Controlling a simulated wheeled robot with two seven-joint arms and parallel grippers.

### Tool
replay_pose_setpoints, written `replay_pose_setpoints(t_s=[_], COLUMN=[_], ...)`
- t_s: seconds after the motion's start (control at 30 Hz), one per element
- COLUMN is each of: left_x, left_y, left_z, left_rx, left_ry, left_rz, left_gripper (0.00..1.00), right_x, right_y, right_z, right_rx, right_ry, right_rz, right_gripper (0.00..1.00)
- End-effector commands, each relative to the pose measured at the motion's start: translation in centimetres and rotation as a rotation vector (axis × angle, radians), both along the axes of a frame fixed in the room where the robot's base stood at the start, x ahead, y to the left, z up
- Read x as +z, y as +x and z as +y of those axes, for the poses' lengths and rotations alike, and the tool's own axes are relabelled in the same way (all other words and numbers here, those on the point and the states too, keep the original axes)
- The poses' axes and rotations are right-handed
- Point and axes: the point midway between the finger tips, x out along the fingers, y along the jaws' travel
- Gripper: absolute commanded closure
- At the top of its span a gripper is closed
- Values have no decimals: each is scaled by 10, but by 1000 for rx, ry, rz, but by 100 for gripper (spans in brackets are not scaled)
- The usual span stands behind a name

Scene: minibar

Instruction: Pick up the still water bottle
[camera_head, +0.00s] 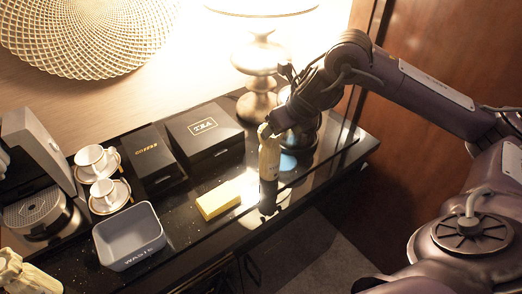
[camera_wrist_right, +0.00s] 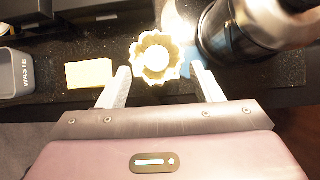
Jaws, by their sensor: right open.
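A pale cream bottle (camera_head: 268,158), which I take for the still water bottle, stands upright near the right end of the black counter. In the right wrist view I see the bottle (camera_wrist_right: 153,57) from above, with a scalloped outline. My right gripper (camera_wrist_right: 161,78) is open, its two pale fingers pointing toward the bottle, one on each side of its near edge. I cannot tell whether they touch it. In the head view the right gripper (camera_head: 268,129) is at the bottle's top and partly hides it. My left gripper is not in view.
A lamp (camera_head: 257,65) stands close behind the bottle. A yellow block (camera_head: 218,200) lies to its left. A grey waste bin (camera_head: 130,236), a tea box (camera_head: 204,130), a coffee box (camera_head: 150,158), cups (camera_head: 92,158) and a coffee machine (camera_head: 38,150) stand farther left. The counter's front edge is near.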

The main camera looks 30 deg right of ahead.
Motion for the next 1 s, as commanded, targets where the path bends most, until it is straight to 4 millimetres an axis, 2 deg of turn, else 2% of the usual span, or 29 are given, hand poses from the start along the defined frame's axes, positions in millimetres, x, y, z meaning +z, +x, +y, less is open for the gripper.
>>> replay_pose_setpoints(t_s=[0.23,0.37,0.53,0.7,0.8,0.83,1.0], left_x=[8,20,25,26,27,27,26], left_y=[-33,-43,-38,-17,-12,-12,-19], left_z=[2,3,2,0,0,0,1], left_rx=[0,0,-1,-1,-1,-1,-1], left_ry=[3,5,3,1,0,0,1], left_rz=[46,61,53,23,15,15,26], left_gripper=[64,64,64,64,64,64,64], right_x=[-20,-32,-53,-58,-58,-58,-57], right_y=[16,31,42,45,45,45,45], right_z=[3,6,7,7,7,7,7], right_rx=[-1,-2,-3,-2,-2,-2,-2], right_ry=[3,4,1,1,1,1,1], right_rz=[3,4,3,1,1,1,0], right_gripper=[41,41,41,41,41,42,64])
